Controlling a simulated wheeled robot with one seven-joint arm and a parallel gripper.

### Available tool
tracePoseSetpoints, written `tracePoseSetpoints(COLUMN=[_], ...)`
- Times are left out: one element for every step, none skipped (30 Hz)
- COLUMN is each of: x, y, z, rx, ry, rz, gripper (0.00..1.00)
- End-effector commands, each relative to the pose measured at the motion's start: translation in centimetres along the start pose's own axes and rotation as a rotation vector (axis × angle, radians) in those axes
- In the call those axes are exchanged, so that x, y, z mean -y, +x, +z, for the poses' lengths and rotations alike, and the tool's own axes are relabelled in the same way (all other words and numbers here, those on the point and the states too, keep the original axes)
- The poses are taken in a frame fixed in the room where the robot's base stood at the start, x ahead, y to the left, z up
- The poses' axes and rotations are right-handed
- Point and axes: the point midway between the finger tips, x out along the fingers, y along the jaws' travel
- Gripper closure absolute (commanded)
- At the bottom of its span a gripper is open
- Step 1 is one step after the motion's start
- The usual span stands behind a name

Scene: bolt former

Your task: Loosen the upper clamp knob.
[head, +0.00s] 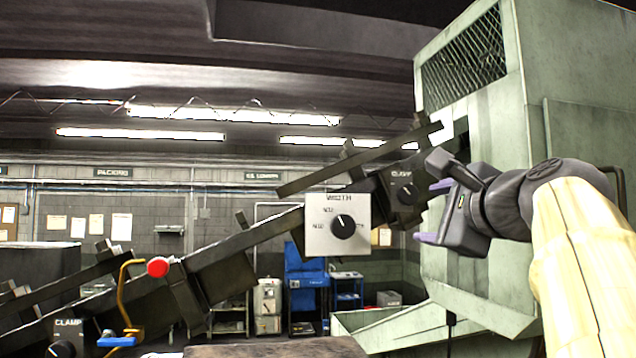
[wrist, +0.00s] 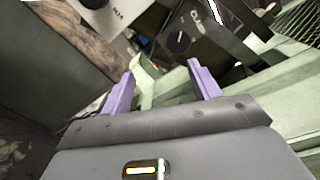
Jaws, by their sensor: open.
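The upper clamp knob (head: 405,194) is a black round knob on a dark block marked CLAMP, high on the sloping rail in the head view. In the wrist view the knob (wrist: 180,40) lies beyond the fingertips, near the top middle. My gripper (head: 434,212) is just right of the knob in the head view. Its two purple fingers are apart with nothing between them; they also show in the wrist view (wrist: 160,72). The fingers do not touch the knob.
A white WIDTH plate (head: 320,240) with a black dial (head: 344,227) is left of the upper knob. A lower clamp knob (head: 62,349) sits at bottom left. A red-ball lever (head: 158,267) is on the rail. A green machine housing (head: 480,130) stands behind my gripper.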

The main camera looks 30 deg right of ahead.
Motion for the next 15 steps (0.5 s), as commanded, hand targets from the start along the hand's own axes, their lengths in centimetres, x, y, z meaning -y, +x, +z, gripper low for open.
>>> tracePoseSetpoints(x=[1.7, 2.2, 2.6, 2.8, 2.9, 2.9, 2.8, 2.8, 2.7, 2.7, 2.7, 2.7, 2.7, 2.7, 2.7], y=[-0.9, -1.2, -1.6, -1.7, -1.8, -1.8, -1.8, -1.8, -1.8, -1.8, -1.8, -1.8, -1.7, -1.7, -1.6], z=[0.7, 0.9, 1.2, 1.3, 1.3, 1.4, 1.3, 1.3, 1.3, 1.3, 1.3, 1.3, 1.3, 1.3, 1.3], rx=[0.005, 0.009, 0.013, 0.016, 0.017, 0.018, 0.018, 0.018, 0.018, 0.018, 0.018, 0.018, 0.018, 0.018, 0.017], ry=[0.011, 0.018, 0.023, 0.026, 0.028, 0.03, 0.03, 0.03, 0.03, 0.03, 0.029, 0.029, 0.029, 0.029, 0.029], rz=[-0.024, -0.033, -0.041, -0.046, -0.048, -0.049, -0.049, -0.049, -0.048, -0.048, -0.048, -0.048, -0.047, -0.047, -0.047], gripper=[0.38, 0.38, 0.38, 0.38, 0.38, 0.38, 0.38, 0.38, 0.38, 0.38, 0.38, 0.38, 0.38, 0.38, 0.38])
